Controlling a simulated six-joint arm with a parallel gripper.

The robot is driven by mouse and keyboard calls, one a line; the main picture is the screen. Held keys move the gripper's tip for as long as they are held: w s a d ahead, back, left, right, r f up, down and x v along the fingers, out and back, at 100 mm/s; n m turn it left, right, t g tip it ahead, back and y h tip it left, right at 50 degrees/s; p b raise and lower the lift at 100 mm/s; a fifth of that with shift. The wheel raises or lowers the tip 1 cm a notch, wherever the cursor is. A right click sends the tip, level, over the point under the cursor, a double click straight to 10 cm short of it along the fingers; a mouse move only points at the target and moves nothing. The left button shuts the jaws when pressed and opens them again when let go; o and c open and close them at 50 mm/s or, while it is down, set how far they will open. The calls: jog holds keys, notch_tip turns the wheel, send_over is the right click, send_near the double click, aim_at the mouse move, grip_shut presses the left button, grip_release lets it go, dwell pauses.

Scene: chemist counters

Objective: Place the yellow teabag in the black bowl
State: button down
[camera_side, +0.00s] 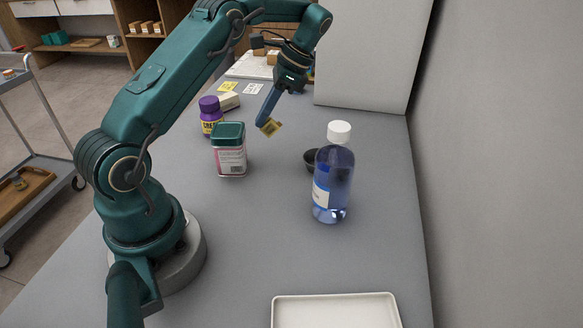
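The yellow teabag (271,127) hangs at the tips of my gripper (265,121), in the air above the counter near the middle of the side view. The blue fingers look closed on it; it is small at this distance. The black bowl (310,160) sits on the counter, lower and to the right of the teabag in the picture. Its right part is hidden behind a blue bottle. The part of the bowl's inside that shows is dark, and I cannot tell whether anything is in it.
A clear blue bottle (333,180) with a white cap stands in front of the bowl. A green-lidded tin (229,152) and a purple-capped jar (210,115) stand left. A yellow packet (228,87) and white card (253,89) lie behind. A white tray (335,298) lies in front.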

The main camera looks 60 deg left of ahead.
jog(key=w+d+r+n+t, duration=0.2)
jog(key=w+d+n+t, duration=0.15)
jog(key=d+n, duration=0.3)
jog(key=w+d+r+n+t, duration=0.2)
jog(key=d+n+t, duration=0.35)
jog(key=n, duration=0.25)
jog(key=shift+m+g, duration=0.25)
jog(key=shift+g, duration=0.15)
jog(key=shift+s+d+f, duration=0.15)
jog(key=shift+f, duration=1.8)
jog(key=shift+s+d+f, duration=0.1)
jog(key=shift+d+f, duration=0.05)
jog(key=shift+f, duration=1.8)
jog(key=c, duration=1)
grip_release()
